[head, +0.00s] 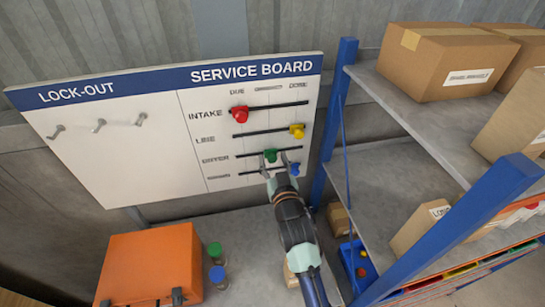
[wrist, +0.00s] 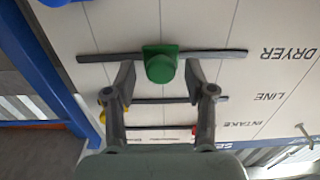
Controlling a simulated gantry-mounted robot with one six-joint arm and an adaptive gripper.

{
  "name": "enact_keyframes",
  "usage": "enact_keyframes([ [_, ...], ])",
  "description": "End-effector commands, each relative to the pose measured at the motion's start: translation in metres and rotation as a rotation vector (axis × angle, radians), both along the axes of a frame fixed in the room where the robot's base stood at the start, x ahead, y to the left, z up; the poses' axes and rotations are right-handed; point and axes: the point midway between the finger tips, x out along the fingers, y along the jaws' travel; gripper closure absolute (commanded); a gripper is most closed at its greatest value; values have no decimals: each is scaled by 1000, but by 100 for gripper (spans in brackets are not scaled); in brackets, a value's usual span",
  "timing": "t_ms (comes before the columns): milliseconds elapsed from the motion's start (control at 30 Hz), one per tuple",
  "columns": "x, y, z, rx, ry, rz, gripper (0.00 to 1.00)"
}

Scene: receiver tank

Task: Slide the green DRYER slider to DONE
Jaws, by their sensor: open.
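The green DRYER slider (head: 271,155) sits on its dark horizontal rail on the service board (head: 222,140), around the middle, between the left DUE column and the right DONE column. In the wrist view the green knob (wrist: 160,64) stands out from its rail (wrist: 218,54), with rail free on both sides. My gripper (head: 279,163) is at the board, just in front of the slider. In the wrist view my gripper (wrist: 160,80) is open, with one finger on each side of the knob and gaps visible. The wrist view shows the board upside down.
The red slider (head: 239,114) is at the left on INTAKE. The yellow slider (head: 297,131) is at the right on LINE. A blue slider (head: 295,169) is at the right on the bottom row. A blue shelf post (head: 335,110) stands close right of the board.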

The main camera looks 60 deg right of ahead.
Motion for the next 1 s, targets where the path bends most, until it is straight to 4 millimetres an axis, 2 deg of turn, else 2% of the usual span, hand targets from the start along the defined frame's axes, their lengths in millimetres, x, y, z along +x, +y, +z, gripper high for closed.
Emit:
enact_keyframes([
  [133, 8, -11, 1, 0, 0, 0, 46],
  [367, 9, -12, 0, 0, 0, 1, 46],
  [467, 9, -11, 0, 0, 0, 1, 59],
  [700, 9, -11, 0, 0, 0, 1, 99],
  [1000, 9, -11, 0, 0, 0, 1, 100],
])
